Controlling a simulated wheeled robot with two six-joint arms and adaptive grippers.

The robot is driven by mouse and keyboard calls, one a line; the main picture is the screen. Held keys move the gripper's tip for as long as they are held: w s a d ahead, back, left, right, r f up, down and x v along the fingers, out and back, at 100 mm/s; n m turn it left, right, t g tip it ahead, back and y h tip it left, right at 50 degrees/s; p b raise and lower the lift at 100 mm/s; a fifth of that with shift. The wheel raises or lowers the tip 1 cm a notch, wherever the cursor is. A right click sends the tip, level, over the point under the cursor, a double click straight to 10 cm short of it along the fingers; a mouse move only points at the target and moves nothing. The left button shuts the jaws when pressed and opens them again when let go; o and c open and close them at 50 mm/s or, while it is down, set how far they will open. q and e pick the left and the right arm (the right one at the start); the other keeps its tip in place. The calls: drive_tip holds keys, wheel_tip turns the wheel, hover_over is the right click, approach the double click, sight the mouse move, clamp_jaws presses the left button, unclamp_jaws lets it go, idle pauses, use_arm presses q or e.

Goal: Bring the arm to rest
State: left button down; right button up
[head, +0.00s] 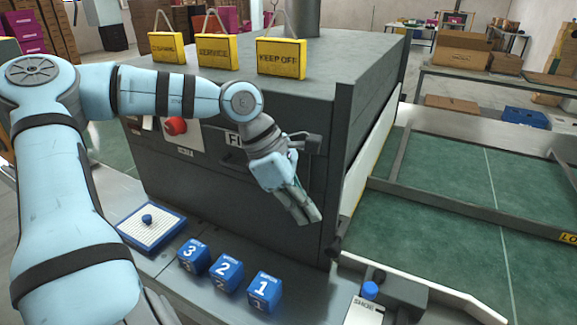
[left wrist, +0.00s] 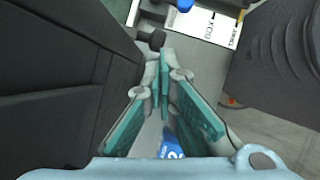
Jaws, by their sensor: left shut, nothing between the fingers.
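My left arm comes in from the left and reaches across the front of the dark grey machine (head: 225,190). Its gripper (head: 308,214) points down and to the right, near the machine's right front corner and above the metal ledge. The gripper is shut and holds nothing. In the left wrist view the teal-padded fingers (left wrist: 163,75) come together at their tips, with the dark machine side at left. My right gripper is in neither view.
Blue numbered blocks 3 (head: 194,256), 2 (head: 226,274) and 1 (head: 264,291) stand on the ledge below. A blue-edged board (head: 165,232) lies left of them. Yellow signs (head: 281,58) are on the machine top. A green conveyor (head: 450,170) lies at right.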

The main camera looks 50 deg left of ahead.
use_arm(q)
drive_tip(key=v, duration=0.6)
drive_tip(key=shift+r+p, duration=0.15)
drive_tip(key=shift+p, duration=0.25)
drive_tip(key=shift+a, duration=0.1)
